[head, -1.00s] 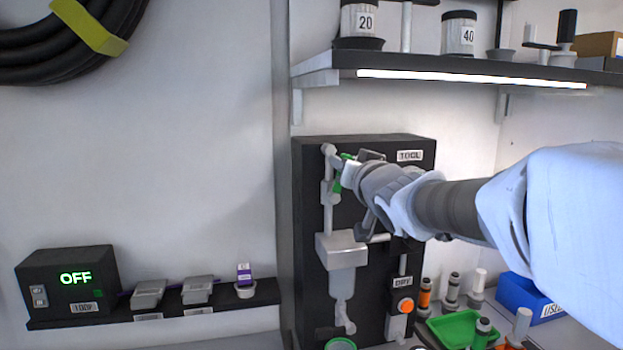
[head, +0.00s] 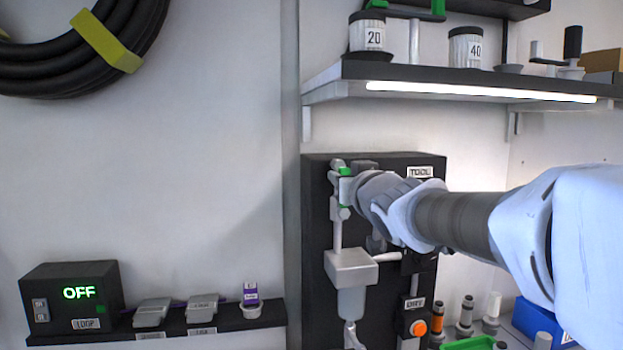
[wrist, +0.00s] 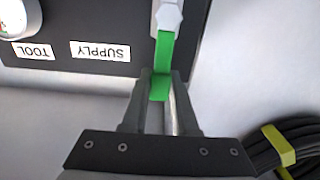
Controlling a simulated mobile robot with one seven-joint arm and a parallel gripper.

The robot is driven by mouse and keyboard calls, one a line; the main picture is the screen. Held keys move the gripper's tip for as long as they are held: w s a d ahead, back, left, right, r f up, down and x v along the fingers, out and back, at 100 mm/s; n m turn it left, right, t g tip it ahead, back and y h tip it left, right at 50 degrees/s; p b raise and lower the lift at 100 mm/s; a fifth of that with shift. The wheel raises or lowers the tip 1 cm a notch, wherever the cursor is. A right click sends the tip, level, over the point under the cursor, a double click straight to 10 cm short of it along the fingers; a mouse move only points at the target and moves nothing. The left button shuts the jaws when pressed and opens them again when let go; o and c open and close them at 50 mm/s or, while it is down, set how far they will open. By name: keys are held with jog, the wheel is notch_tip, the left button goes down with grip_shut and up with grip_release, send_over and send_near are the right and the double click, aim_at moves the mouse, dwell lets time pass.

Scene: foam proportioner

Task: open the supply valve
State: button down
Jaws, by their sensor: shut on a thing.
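The supply valve's green lever (wrist: 165,52) runs from a pale valve body (wrist: 167,18) in the wrist view, beside the upside-down SUPPLY label (wrist: 101,51). My gripper (wrist: 160,78) is shut on the free end of this lever, with green showing between the fingers. In the head view the lever (head: 346,172) shows at the upper left of the black panel (head: 318,240), close to the vertical grey pipe. My wrist and arm come in from the right and hide part of the valve and panel.
A lit shelf (head: 450,75) with labelled jars is above the panel. A grey block and clear bowl (head: 351,300) hang below the valve. An orange button (head: 418,328) is at lower right. A box (head: 75,292) reading OFF stands left. Open wall lies left of the panel.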

jog(key=c, duration=0.7)
grip_release()
jog(key=shift+s, duration=0.1)
jog(key=s+d, duration=0.1)
jog(key=s, duration=0.4)
jog(key=s+d+p, duration=0.1)
jog(key=s, duration=0.5)
jog(key=s+d, duration=0.1)
jog(key=s, duration=0.5)
jog(key=shift+d+p, duration=0.15)
jog(key=shift+p, duration=0.2)
